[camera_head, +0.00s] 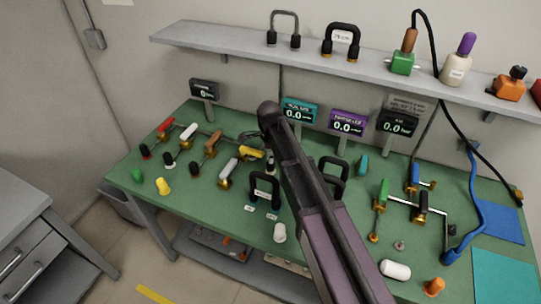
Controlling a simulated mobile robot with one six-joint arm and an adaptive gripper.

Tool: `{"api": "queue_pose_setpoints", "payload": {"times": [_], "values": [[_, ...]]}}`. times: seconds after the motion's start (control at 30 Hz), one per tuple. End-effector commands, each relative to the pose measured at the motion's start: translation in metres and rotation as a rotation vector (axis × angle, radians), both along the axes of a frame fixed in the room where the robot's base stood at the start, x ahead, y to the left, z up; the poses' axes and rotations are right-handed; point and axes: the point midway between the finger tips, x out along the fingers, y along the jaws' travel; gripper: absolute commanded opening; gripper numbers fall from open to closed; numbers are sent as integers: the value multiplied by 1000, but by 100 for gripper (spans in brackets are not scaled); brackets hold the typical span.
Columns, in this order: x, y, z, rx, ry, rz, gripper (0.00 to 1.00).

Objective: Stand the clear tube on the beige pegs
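A clear greyish U-shaped tube (285,28) with two dark ends stands upright on the wall shelf, left of a black U-shaped tube (341,41). I cannot make out the beige pegs for certain. My arm reaches up across the middle of the bench and covers part of it. The clear tube is apart from the visible part of my arm.
The green bench (215,205) carries several coloured valves, a black U-shaped piece (264,189) left of my arm and another (333,176) right of it. Display panels (348,122) stand along the back. A blue hose (480,205) runs at the right. A drawer cabinet (35,245) stands lower left.

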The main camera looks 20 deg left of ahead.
Motion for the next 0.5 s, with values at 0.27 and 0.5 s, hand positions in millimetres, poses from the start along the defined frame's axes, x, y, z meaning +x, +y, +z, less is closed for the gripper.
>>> {"api": "queue_pose_setpoints", "payload": {"times": [0.27,0.5], "values": [[0,0,0,0,0,0,70],[0,0,1,0,0,0,70]]}}
